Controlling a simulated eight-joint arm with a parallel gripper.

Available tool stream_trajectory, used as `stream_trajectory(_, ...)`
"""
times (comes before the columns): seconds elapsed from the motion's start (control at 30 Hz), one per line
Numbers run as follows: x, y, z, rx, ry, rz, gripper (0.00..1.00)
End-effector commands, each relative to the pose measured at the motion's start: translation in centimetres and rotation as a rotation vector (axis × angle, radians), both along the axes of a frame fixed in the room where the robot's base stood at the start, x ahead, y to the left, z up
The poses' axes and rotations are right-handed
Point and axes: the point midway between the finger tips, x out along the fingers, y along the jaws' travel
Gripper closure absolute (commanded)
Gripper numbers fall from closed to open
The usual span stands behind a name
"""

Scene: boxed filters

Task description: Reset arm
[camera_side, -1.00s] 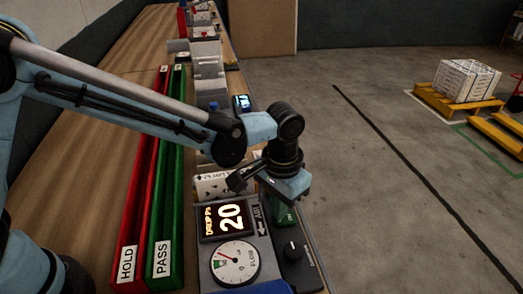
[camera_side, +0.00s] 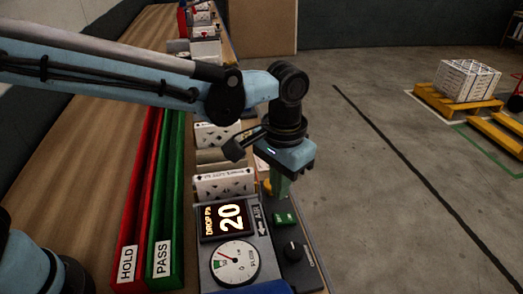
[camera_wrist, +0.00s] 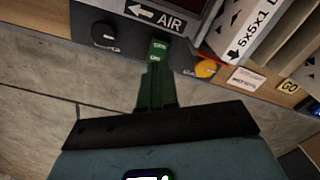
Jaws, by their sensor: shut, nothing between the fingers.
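My gripper (camera_side: 281,188) hangs pointing down over the control strip at the right edge of the bench. Its green fingers are together and empty, and they also show in the wrist view (camera_wrist: 156,72). A green button (camera_side: 285,218) lies just below the fingertips, with a visible gap in the side view. In the wrist view the green button (camera_wrist: 160,48) sits just beyond the fingertips. An orange button (camera_side: 267,187) is beside the fingers, partly hidden in the side view; it shows clearer in the wrist view (camera_wrist: 207,68).
Red HOLD (camera_side: 126,250) and green PASS (camera_side: 162,250) channels run along the bench. Open floor is at right.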

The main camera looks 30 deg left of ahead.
Motion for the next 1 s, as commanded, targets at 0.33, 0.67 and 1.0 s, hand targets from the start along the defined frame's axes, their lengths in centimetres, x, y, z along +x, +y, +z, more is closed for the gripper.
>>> stream_trajectory(0.33,0.4,1.0,0.8,-0.011,-0.020,0.007,1.00)
stream_trajectory(0.67,0.0,9.0,4.9,-0.081,-0.184,0.071,1.00)
stream_trajectory(1.0,-4.0,17.6,6.0,-0.110,-0.397,0.168,1.00)
